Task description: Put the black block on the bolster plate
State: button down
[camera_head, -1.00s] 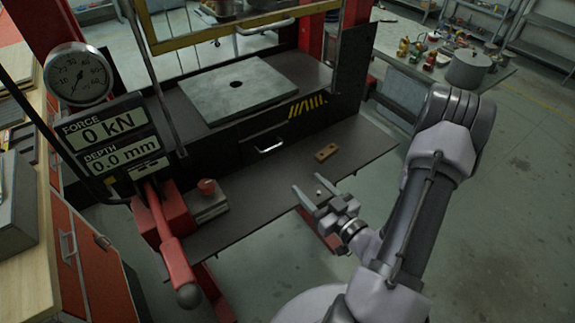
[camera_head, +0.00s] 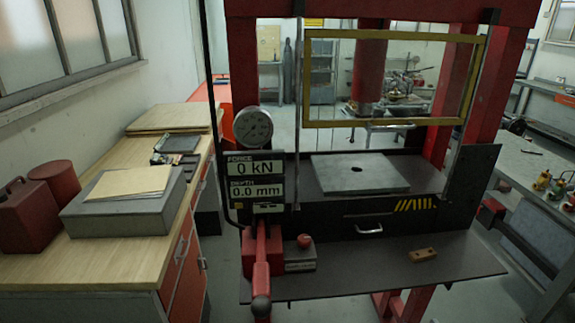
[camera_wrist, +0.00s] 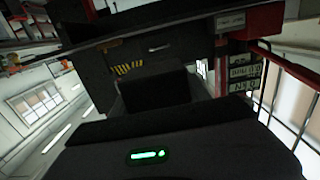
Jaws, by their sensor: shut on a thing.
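The bolster plate (camera_head: 335,182) is a flat grey square plate with a round dark hole in its middle. It lies on the dark bed of the red press in the head view. My gripper (camera_wrist: 158,82) shows in the wrist view, its grey fingers on both sides of the black block (camera_wrist: 157,95). It is shut on the block. My gripper and the block are outside the head view, so their distance from the plate cannot be told.
The yellow-framed guard (camera_head: 393,123) stands above the plate. A brown wooden piece with holes (camera_head: 422,254) lies on the dark front shelf (camera_head: 350,275). The red lever (camera_head: 261,278) and gauge (camera_head: 253,127) are at the press's left. The shelf's middle is clear.

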notch_tip(320, 180, down, 10)
jog(key=b, duration=0.9)
jog(key=w+a+r+n+g+y, duration=0.1)
jog(key=w+a+y, duration=0.3)
jog(key=a, duration=0.5)
jog(key=w+a+r+n+g+y, duration=0.1)
jog(key=w+a+n+y, duration=0.2)
jog(key=w+a, duration=0.3)
jog(key=a+n, duration=0.1)
jog(key=a, duration=0.2)
jog(key=shift+w+a+r+y, duration=0.15)
jog(key=shift+r+y, duration=0.15)
jog(key=shift+y, duration=0.1)
